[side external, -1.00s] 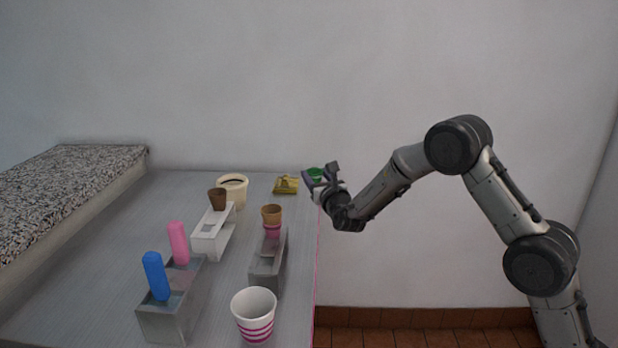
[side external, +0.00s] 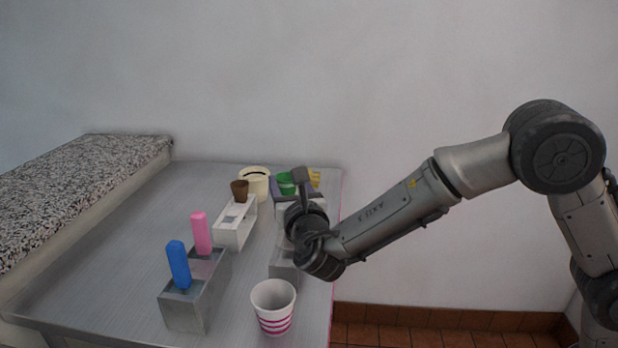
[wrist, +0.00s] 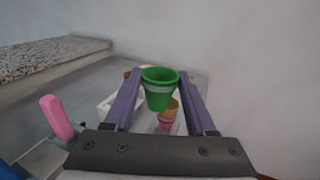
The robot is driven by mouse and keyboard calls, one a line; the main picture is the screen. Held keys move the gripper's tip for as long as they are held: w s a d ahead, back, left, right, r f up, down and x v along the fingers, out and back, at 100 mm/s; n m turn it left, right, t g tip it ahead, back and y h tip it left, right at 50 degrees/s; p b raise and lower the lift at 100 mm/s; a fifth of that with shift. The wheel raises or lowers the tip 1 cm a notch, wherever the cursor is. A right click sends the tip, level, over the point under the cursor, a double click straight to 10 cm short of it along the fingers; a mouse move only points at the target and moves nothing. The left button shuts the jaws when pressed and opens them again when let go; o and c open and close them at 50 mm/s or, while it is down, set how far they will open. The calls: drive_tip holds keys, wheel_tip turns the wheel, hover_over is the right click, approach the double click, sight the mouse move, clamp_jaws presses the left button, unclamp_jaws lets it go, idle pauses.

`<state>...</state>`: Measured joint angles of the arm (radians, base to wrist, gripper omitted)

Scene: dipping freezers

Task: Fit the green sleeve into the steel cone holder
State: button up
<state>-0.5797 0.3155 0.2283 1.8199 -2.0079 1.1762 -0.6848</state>
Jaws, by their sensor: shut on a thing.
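The green sleeve (side external: 287,183) is a tapered cup with a paler band, held upright between the fingers of my gripper (side external: 290,188). It also shows in the wrist view (wrist: 159,88), between the two purple-grey fingers. The steel cone holder (side external: 284,264) is a long grey stand near the table's right edge, mostly hidden behind my gripper in the side view. A brown cone cup with a pink sleeve (wrist: 168,116) shows just below and beyond the green sleeve in the wrist view. I cannot tell the height of the green sleeve above the holder.
A white holder (side external: 234,230) with a brown cup (side external: 240,188) stands to the left. A steel box (side external: 188,308) holds blue (side external: 178,264) and pink (side external: 201,232) rods. A pink-striped paper cup (side external: 273,308) stands in front. A cream tub (side external: 256,180) is behind. The table's left side is clear.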

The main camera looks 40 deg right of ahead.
drive_tip(key=shift+s+a+y, duration=0.15)
drive_tip(key=shift+a+y, duration=0.15)
drive_tip(key=shift+a, duration=0.15)
drive_tip(key=shift+f, duration=2.85)
wheel_tip(320, 180, down, 7)
idle(3.0)
drive_tip(key=o, duration=1.4)
drive_tip(key=shift+f, duration=0.15)
